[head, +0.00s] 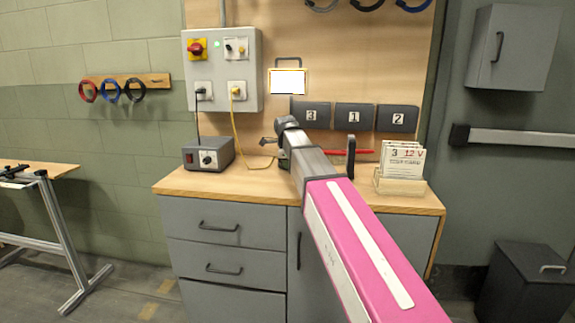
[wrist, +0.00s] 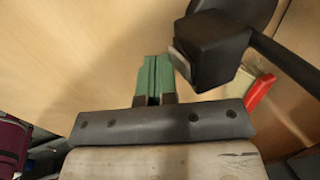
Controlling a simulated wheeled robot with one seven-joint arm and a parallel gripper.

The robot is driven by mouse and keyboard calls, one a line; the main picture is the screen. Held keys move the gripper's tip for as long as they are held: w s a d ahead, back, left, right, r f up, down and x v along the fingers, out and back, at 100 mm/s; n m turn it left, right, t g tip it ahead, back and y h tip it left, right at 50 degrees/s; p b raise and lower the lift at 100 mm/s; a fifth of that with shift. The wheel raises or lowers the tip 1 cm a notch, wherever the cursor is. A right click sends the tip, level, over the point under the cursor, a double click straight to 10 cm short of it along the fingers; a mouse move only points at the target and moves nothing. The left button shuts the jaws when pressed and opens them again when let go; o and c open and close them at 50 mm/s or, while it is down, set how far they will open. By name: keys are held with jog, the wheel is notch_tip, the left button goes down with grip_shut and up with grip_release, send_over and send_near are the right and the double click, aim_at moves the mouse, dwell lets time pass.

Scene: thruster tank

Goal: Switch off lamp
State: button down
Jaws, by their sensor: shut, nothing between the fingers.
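The lamp (head: 287,81) is a rectangular work light with a yellowish frame and a handle on top, on the wooden back panel. Its face glows bright white. Left of it is a grey control box (head: 222,70) with a red knob on yellow, a green light, a small switch plate (head: 236,47) and two sockets. A yellow cable (head: 239,135) runs from the right socket down to the bench. My arm reaches over the bench, its end below the lamp; my fingertips are hard to make out there. In the wrist view my gripper (wrist: 154,62) has its green fingers shut and empty.
A grey unit (head: 208,153) with a red button and knob stands on the bench (head: 180,184). Numbered dark bins (head: 354,116) and a card holder (head: 400,186) are to the right. A black block (wrist: 212,48) is close beside my fingers in the wrist view.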

jog(key=shift+f, duration=0.1)
jog(key=shift+w+t, duration=0.1)
jog(key=shift+t, duration=0.2)
jog(key=shift+w, duration=0.15)
jog(key=shift+r, duration=0.8)
